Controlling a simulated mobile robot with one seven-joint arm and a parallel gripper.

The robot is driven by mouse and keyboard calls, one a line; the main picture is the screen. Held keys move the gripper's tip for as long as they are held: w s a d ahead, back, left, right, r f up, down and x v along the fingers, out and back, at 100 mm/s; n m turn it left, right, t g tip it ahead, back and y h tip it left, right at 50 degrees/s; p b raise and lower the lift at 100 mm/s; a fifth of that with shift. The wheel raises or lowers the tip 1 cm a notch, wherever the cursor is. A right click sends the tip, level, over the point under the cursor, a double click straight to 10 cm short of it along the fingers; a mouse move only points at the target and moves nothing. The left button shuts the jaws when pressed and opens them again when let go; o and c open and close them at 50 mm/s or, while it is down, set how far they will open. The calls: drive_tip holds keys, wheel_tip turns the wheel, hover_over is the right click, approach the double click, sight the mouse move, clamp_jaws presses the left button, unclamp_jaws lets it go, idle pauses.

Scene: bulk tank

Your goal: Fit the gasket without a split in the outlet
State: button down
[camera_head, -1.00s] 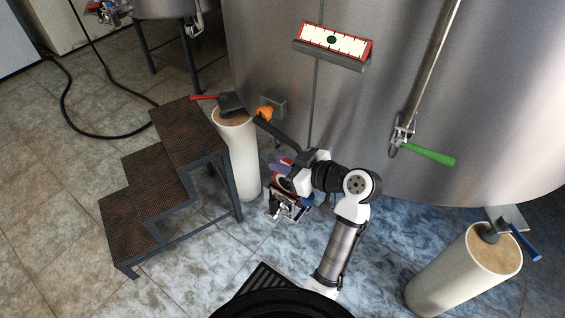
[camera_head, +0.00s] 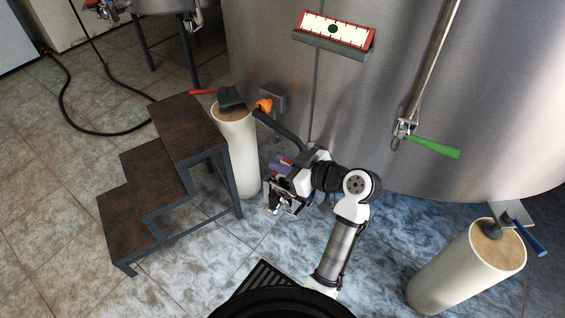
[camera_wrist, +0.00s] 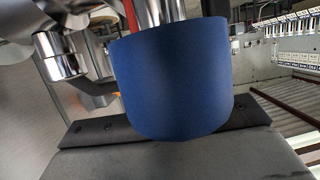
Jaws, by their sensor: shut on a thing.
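My gripper (camera_head: 284,190) is at the lower left of the tank, at the end of my bent arm. It is shut on a blue curved piece (camera_wrist: 172,80), which fills the middle of the wrist view. A purple-blue patch (camera_head: 279,166) shows beside it in the head view. I cannot see whether this piece is a gasket or has a split. Polished steel pipework (camera_wrist: 60,55) is close behind it at the upper left of the wrist view. The outlet's opening is not clearly visible.
The steel tank (camera_head: 440,90) fills the back. Metal steps (camera_head: 168,185) stand left. A white drum (camera_head: 240,160) bears a red-handled tool; another drum (camera_head: 465,270) at right has a blue-handled one. A green-handled lever (camera_head: 432,147) juts out. Blue-tinted floor is clear between.

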drive_tip(key=shift+f+b, duration=0.5)
drive_tip(key=shift+f, duration=0.2)
drive_tip(key=c, duration=1.3)
unclamp_jaws()
drive_tip(key=shift+c, duration=0.2)
drive_tip(key=v, duration=1.3)
drive_tip(key=shift+s+d+r, duration=0.2)
drive_tip(key=shift+s+d, duration=0.05)
drive_tip(key=shift+d, duration=0.05)
